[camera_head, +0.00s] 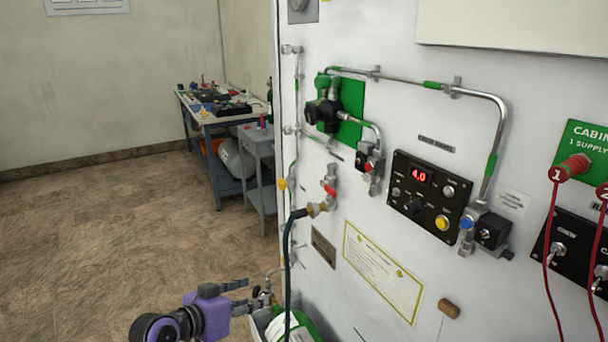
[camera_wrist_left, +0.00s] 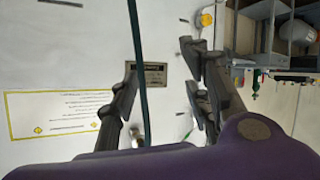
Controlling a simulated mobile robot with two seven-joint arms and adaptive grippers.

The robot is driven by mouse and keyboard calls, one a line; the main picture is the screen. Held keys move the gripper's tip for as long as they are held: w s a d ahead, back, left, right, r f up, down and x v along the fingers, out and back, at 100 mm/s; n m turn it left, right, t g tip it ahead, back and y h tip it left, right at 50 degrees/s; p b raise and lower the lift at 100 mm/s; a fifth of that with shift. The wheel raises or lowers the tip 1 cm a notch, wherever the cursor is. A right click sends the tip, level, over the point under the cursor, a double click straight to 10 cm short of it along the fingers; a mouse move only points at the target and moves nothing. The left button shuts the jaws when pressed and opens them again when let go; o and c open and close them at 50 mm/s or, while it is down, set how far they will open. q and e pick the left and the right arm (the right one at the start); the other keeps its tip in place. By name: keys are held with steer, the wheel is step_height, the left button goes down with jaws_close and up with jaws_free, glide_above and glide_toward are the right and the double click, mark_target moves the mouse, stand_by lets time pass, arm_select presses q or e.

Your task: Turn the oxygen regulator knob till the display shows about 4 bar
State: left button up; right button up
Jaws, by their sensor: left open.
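The red digital display (camera_head: 419,176) on the black control panel (camera_head: 400,214) reads 4.0. A black regulator with a round knob (camera_head: 313,113) is mounted by a green plate (camera_head: 350,108) on the white wall panel. My left gripper (camera_head: 257,291) is low at the bottom of the head view, well below and apart from the regulator. In the left wrist view, its fingers (camera_wrist_left: 160,75) are spread apart, with a dark hose (camera_wrist_left: 138,70) visible between them; I cannot tell how near it is. The right gripper is not in view.
A red-handled valve (camera_head: 329,190) and the dark hose (camera_head: 287,260) are on the panel's left side. A green-and-white cylinder (camera_head: 292,328) stands below. Red cables (camera_head: 553,235) hang at right. A cluttered workbench (camera_head: 205,115) stands behind; the floor at left is clear.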

arm_select(q)
steer(key=w+d+r+m+h+b, duration=0.1)
steer(key=w+r, duration=0.3)
steer(key=r, duration=0.3)
steer(key=w+d+r+m+h, duration=0.1)
steer(key=w+r+h, duration=0.15)
steer(key=r, duration=0.35)
steer(key=m+g+h+b, duration=0.1)
steer(key=m+h+b, duration=0.1)
steer(key=m+h, duration=0.3)
glide_toward(310, 115)
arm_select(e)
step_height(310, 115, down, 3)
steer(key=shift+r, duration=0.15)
arm_select(q)
steer(key=x, duration=0.3)
steer(key=p+x, duration=0.1)
steer(key=x, duration=0.3)
steer(key=shift+d+r, duration=0.2)
steer(key=shift+r, duration=0.05)
steer(key=shift+w+d, duration=0.25)
steer(key=shift+d, duration=0.05)
steer(key=shift+w+d+f, duration=0.1)
steer(key=shift+f, duration=0.05)
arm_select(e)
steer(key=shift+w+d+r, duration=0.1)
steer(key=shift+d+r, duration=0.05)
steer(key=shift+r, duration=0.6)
